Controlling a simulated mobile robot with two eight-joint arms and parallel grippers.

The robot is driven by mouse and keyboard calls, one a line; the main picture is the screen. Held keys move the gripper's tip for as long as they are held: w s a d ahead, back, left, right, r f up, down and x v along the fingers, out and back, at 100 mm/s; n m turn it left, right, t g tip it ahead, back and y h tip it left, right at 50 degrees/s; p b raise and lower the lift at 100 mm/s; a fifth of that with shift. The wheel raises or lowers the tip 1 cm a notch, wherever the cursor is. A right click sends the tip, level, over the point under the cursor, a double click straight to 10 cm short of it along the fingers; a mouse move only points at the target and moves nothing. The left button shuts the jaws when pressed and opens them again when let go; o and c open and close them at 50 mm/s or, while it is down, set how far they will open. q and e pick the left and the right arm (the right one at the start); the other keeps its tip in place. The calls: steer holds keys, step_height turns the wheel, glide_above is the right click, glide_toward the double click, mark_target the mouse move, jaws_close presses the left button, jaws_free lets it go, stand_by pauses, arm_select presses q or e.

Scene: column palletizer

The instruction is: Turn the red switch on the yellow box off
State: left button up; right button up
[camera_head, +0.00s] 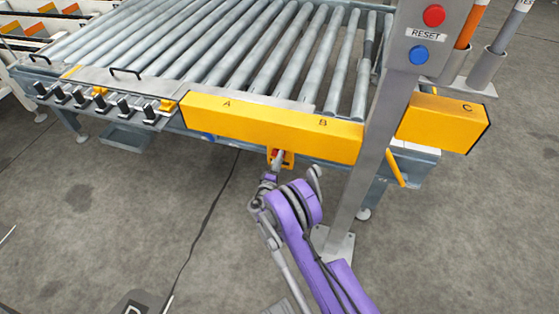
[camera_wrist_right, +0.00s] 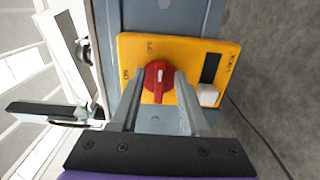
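The yellow box (camera_wrist_right: 190,62) with the red switch (camera_wrist_right: 158,88) fills the middle of the right wrist view. The switch is a round red knob with a short white mark, running roughly up and down in that view. OFF is printed above the knob and ON to its left. In the head view the yellow box (camera_head: 289,159) is small, under the conveyor's front edge, partly hidden by my right gripper (camera_head: 275,163). In the wrist view the right gripper (camera_wrist_right: 157,78) is open, its fingers on either side of the knob. Contact is unclear. My left gripper is not in view.
A long yellow beam (camera_head: 270,128) marked A and B runs above the box, along the roller conveyor (camera_head: 240,45). A grey post (camera_head: 375,150) with a red button (camera_head: 434,15) and a blue RESET button (camera_head: 419,55) stands right of my arm. A cable (camera_head: 205,222) crosses the floor.

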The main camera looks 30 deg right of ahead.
steer(key=shift+a, duration=0.1)
steer(key=p+v, duration=0.2)
steer(key=v, duration=0.8)
steer(key=shift+s+a, duration=0.15)
steer(key=shift+s, duration=0.15)
